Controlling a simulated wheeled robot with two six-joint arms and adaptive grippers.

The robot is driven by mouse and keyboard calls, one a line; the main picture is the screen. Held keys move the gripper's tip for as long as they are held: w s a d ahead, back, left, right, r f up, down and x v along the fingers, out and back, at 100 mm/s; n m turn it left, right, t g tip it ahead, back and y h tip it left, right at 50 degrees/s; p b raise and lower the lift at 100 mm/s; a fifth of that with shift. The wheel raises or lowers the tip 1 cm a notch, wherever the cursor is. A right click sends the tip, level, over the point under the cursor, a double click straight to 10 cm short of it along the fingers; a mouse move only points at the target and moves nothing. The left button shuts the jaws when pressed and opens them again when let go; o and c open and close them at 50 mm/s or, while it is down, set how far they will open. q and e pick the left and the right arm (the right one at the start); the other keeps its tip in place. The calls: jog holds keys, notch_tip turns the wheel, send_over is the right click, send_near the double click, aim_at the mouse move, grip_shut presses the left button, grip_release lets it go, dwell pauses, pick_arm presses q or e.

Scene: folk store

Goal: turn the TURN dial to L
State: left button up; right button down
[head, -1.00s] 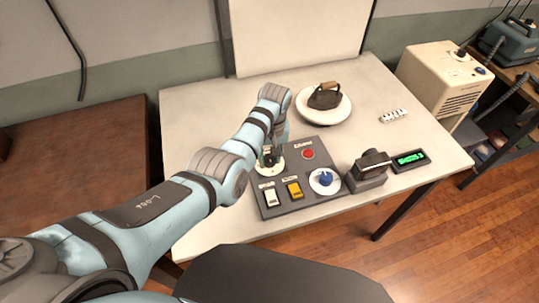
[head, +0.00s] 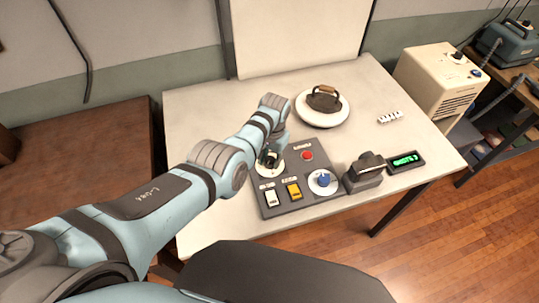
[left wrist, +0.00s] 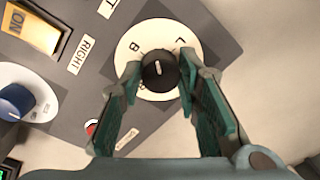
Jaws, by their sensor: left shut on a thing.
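The black dial knob (left wrist: 158,69) sits on a round white disc (left wrist: 155,31) marked with letters, among them an L on its upper right. The knob's white mark is nearly upright in the left wrist view, leaning slightly right at the top. My left gripper (left wrist: 160,72) is shut on the knob, one finger on each side. In the head view my left gripper (head: 271,157) hides most of the knob, with the disc (head: 277,171) partly visible on the grey panel (head: 318,158). A TURN label cannot be read. My right gripper is not in view.
The panel also carries a red button (head: 307,156), a blue knob (head: 324,180), a yellow switch (head: 293,191) and a white switch (head: 270,198). A dark device (head: 364,172) and a green display (head: 405,161) stand right of it. An iron (head: 323,98) rests on a plate behind.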

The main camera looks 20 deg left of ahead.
aim_at(271, 162)
pick_arm(q)
jog(key=m, duration=0.4)
jog(key=shift+m, duration=0.3)
jog(key=m, duration=0.5)
jog(key=shift+s+d+f, duration=0.1)
jog(key=shift+m, duration=0.3)
jog(key=o, duration=1)
jog(key=shift+o, duration=0.9)
jog(key=shift+d, duration=0.1)
notch_tip(271, 162, up, 12)
jog(key=shift+s, duration=0.2)
